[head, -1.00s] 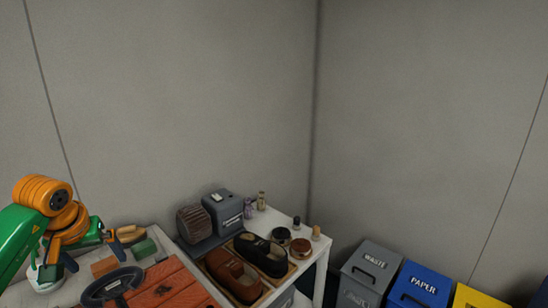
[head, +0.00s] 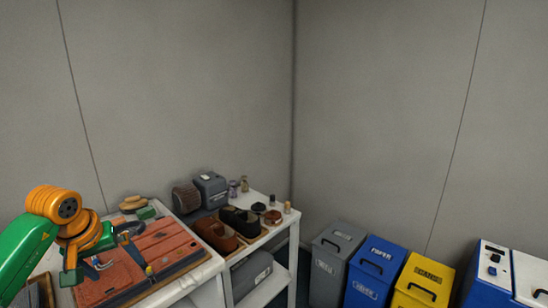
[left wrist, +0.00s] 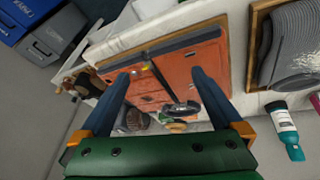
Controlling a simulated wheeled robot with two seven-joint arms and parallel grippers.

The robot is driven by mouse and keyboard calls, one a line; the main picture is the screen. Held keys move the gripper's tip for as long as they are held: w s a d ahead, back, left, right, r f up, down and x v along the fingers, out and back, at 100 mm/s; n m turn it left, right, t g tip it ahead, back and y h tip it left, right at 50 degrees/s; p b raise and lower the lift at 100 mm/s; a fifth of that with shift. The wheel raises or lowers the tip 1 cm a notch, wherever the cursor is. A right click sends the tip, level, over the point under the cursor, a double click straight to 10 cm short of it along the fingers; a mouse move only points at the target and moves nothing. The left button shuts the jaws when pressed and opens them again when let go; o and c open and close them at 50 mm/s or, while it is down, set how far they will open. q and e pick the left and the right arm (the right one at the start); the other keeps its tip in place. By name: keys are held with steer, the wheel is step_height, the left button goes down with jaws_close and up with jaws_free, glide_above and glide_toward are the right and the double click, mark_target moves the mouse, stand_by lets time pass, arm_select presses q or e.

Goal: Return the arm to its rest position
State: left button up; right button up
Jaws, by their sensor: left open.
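My left gripper (head: 108,266) hangs at the lower left of the head view, on my green and orange arm. It is open over the red wooden board (head: 160,243) on the white workbench (head: 199,276). In the left wrist view the two dark blue fingers of the left gripper (left wrist: 162,78) stand wide apart with nothing held between them. My right gripper is not in view.
Brown and black shoes (head: 216,235) sit in a tray beside a grey machine (head: 211,189). Grey, blue and yellow bins (head: 375,265) stand along the right wall.

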arm_select(q)
steer(key=w+d+f+n+t+h, duration=0.3)
steer(key=d+f+n+h, duration=0.3)
steer(key=d+f+n, duration=0.45)
steer(key=w+d+f+n+t+h, duration=0.2)
steer(key=d+f+n+h, duration=0.45)
steer(key=d+n, duration=0.6)
steer(key=s+a+f+n+y, duration=0.25)
steer(key=s+f+n, duration=0.25)
steer(key=f+n, duration=0.35)
steer(key=s+a+f+n+y, duration=0.2)
steer(key=s+f+n+y, duration=0.25)
steer(key=f+n, duration=0.4)
steer(key=s+a+f+n+y, duration=0.3)
steer(key=s+f+n, duration=0.3)
steer(key=n, duration=0.4)
steer(key=s+d+f+n+g, duration=0.1)
steer(key=s+f+n+g, duration=0.3)
steer(key=s, duration=0.9)
steer(key=s+d+f+n+g+y, duration=0.1)
steer(key=s+f+n+g, duration=0.3)
steer(key=s, duration=0.9)
step_height(320, 180, down, 3)
steer(key=n, duration=0.5)
steer(key=shift+s, duration=0.4)
steer(key=shift+w+y, duration=0.1)
steer(key=shift+y, duration=0.15)
